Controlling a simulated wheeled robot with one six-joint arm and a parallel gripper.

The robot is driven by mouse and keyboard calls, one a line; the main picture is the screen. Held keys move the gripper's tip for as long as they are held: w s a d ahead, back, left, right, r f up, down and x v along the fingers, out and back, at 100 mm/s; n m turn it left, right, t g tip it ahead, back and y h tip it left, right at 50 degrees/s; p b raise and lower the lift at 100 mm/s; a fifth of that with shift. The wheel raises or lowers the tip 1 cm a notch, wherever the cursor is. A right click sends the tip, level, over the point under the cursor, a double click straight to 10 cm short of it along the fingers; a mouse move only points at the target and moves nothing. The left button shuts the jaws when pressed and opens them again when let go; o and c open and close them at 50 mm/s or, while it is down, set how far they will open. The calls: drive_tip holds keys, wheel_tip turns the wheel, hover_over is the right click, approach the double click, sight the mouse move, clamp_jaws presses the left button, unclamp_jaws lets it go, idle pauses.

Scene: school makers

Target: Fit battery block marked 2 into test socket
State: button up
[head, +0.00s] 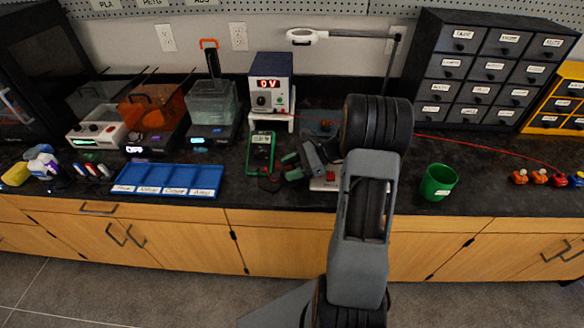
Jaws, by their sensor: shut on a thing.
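My gripper (293,166) is low over the black bench top in the middle of the head view, just right of the green multimeter. It is shut on a small dark block, mostly hidden by the fingers. No number can be read on it. A white and red piece (325,181) shows partly below my gripper and behind my arm. It may be the test socket, but I cannot tell. Whether the held block touches anything is not clear.
A power supply (270,84) reading 0 V stands behind the green multimeter (260,153). A blue labelled tray (168,181) lies to the left and a green cup (438,182) to the right. A red wire (480,145) crosses the bench. Drawer cabinets (490,67) stand at the back right.

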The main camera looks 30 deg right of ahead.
drive_tip(key=shift+f, duration=0.45)
drive_tip(key=o, duration=0.7)
drive_tip(key=shift+c, duration=0.2)
drive_tip(key=shift+p+v, duration=0.3)
drive_tip(key=shift+v, duration=0.75)
drive_tip(key=shift+p+v, duration=1.85)
drive_tip(key=shift+v, duration=2.65)
